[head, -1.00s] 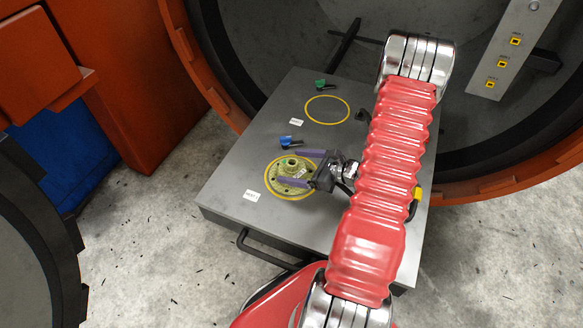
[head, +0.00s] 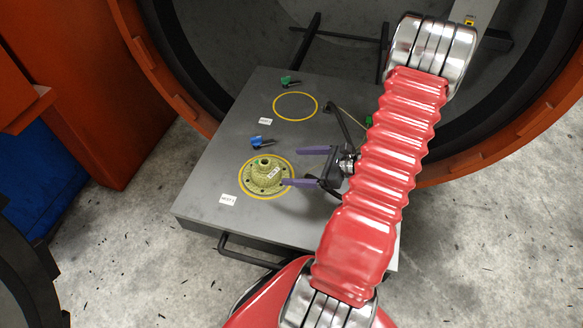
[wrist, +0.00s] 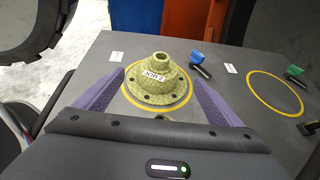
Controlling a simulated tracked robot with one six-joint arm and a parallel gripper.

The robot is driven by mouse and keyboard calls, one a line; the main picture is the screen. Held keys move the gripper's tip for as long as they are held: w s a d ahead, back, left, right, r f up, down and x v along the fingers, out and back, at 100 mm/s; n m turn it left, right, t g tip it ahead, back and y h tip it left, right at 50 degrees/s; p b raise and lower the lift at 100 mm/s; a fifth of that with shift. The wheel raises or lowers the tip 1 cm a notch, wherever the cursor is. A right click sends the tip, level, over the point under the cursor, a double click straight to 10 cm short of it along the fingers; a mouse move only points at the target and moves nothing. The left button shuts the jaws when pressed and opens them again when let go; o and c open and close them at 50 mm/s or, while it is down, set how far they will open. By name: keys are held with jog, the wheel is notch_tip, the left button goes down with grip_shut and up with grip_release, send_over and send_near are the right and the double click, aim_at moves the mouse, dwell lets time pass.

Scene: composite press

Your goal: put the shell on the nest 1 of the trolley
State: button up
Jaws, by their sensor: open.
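The shell (head: 265,172) is a yellow-green flanged piece with a raised hub and a label. It sits upright inside a yellow ring on the grey trolley top (head: 215,180), beside a label that seems to read NEST 1 (head: 228,199). It also shows in the wrist view (wrist: 158,82), between the two purple fingers and ahead of the palm. My gripper (head: 299,167) is open and empty, just right of the shell in the head view. Its lower fingertip comes close to the flange edge; I cannot tell whether they touch.
A blue-handled clamp (head: 259,142) stands behind the shell. A second yellow ring (head: 296,106) is empty, with a green-handled clamp (head: 289,81) behind it. A trolley handle (head: 245,253) juts out in front. The orange rim of the press (head: 160,75) surrounds the far side.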

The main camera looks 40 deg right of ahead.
dwell(0.6)
jog(key=w+a+r+n+g+y, duration=0.1)
jog(key=a+r+n+g, duration=0.3)
jog(key=a+r+n, duration=0.5)
jog(key=a+r+n+g, duration=0.5)
jog(key=a+n, duration=0.1)
jog(key=a, duration=0.5)
jog(key=s+a+r+n+t+h, duration=0.1)
jog(key=s+a+r+n+h, duration=0.2)
jog(key=r+n, duration=0.4)
jog(key=s+a+r+n+t+h, duration=0.1)
jog(key=s+a+r+n+h, duration=0.3)
jog(key=n, duration=0.4)
notch_tip(320, 180, up, 3)
jog(key=shift+s+a+f+n, duration=0.1)
jog(key=shift+s+a+n, duration=0.25)
jog(key=shift+a, duration=0.45)
